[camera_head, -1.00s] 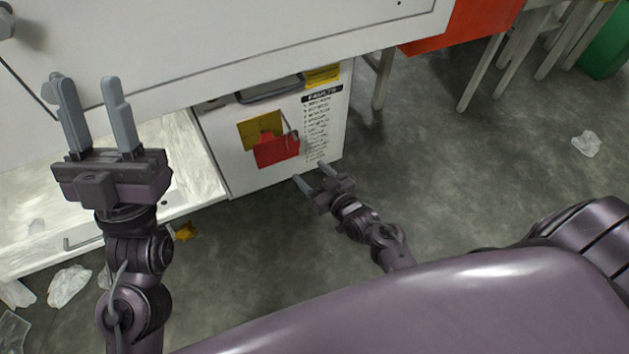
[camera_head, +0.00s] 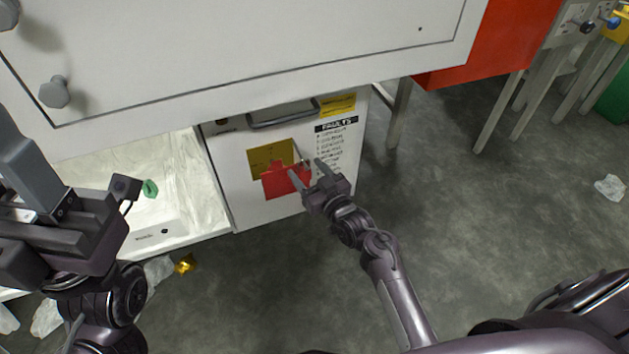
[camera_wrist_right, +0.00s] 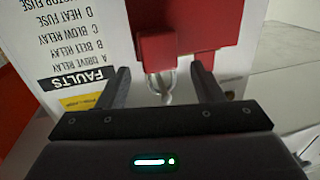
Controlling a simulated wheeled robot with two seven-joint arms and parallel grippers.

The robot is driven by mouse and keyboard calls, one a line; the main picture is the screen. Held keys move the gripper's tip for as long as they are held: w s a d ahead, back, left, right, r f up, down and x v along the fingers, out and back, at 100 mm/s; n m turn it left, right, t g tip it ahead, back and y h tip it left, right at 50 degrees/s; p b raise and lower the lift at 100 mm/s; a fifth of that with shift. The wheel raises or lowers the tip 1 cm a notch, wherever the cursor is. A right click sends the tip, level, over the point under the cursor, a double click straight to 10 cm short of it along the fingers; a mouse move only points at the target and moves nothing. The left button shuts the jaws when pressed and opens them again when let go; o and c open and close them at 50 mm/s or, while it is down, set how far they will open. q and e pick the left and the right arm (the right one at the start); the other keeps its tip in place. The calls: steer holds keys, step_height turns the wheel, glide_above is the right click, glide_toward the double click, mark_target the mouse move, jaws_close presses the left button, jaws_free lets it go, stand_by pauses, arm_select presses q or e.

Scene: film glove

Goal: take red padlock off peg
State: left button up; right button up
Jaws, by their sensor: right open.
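The red padlock (camera_head: 282,182) hangs at the front of the white cabinet, over the lower part of a yellow plate (camera_head: 258,160). In the right wrist view, the padlock's red body (camera_wrist_right: 185,30) appears upside down, with its pale metal shackle (camera_wrist_right: 155,84) between my fingers. My right gripper (camera_head: 305,167) is open at the padlock's upper right; its fingers (camera_wrist_right: 160,75) stand apart on either side of the shackle, and I see no grip on it. The peg is hard to make out. My left gripper (camera_head: 22,165) is at the left edge, partly cut off, away from the padlock.
The white cabinet (camera_head: 285,214) carries a FAULTS list (camera_head: 337,145) and a grey handle (camera_head: 283,113). A large white panel (camera_head: 240,50) overhangs it. A red panel (camera_head: 490,45) and grey legs stand to the right. The floor (camera_head: 490,220) is mostly clear.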

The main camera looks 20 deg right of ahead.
steer(key=c, duration=1.1)
steer(key=shift+c, duration=0.2)
steer(key=shift+r, duration=0.1)
steer(key=shift+r+p, duration=0.35)
steer(key=shift+p, duration=0.3)
steer(key=shift+a+p+v, duration=0.2)
steer(key=shift+p+v, duration=0.55)
steer(key=shift+v, duration=0.2)
steer(key=shift+a+p+v, duration=0.15)
steer(key=shift+p+v, duration=0.4)
steer(key=shift+v, duration=0.35)
steer(key=shift+a+p+v, duration=0.2)
steer(key=shift+p+v, duration=0.4)
steer(key=shift+v, duration=0.3)
steer(key=shift+a+p+v, duration=0.15)
steer(key=shift+p+v, duration=0.4)
steer(key=shift+v, duration=0.35)
steer(key=shift+s, duration=0.15)
